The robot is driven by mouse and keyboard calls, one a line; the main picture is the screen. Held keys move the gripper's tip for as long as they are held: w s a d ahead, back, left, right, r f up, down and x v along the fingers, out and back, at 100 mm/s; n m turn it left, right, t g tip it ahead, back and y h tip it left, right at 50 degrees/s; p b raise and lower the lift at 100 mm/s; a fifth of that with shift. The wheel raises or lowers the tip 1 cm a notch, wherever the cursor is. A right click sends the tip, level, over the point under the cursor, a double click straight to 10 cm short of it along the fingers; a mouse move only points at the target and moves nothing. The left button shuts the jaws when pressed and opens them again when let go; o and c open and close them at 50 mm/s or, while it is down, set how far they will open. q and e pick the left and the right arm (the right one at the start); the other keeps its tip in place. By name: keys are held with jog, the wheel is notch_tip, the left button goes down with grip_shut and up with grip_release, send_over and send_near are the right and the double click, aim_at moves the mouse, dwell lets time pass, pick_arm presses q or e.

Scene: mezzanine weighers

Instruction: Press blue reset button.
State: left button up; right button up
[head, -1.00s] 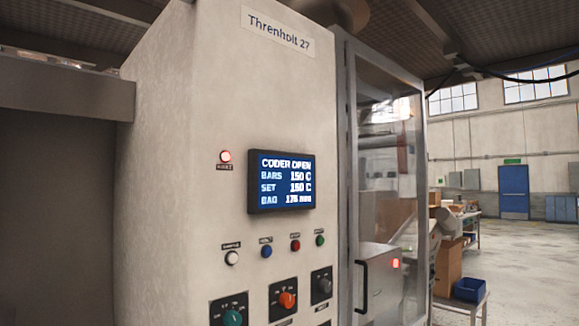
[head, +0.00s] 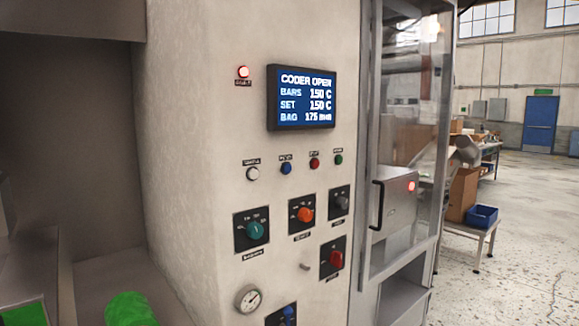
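The blue reset button (head: 286,168) is on the front of the pale machine cabinet (head: 190,120), in a row of small buttons below the screen. A white button (head: 252,173) is to its left. A red button (head: 314,163) and a green button (head: 338,159) are to its right. The small labels above them are too blurred to read. The screen (head: 302,98) reads "CODER OPEN", bars 150 C, set 150 C, bag 175 mm. A red lamp (head: 243,72) glows left of the screen. Neither of my grippers is in view.
Below the buttons are a teal knob (head: 256,230), an orange knob (head: 305,214), a red switch (head: 336,258) and a gauge (head: 248,298). A clear-panelled door with a black handle (head: 377,205) stands right. Green items (head: 130,308) lie lower left. Open floor (head: 530,230) is right.

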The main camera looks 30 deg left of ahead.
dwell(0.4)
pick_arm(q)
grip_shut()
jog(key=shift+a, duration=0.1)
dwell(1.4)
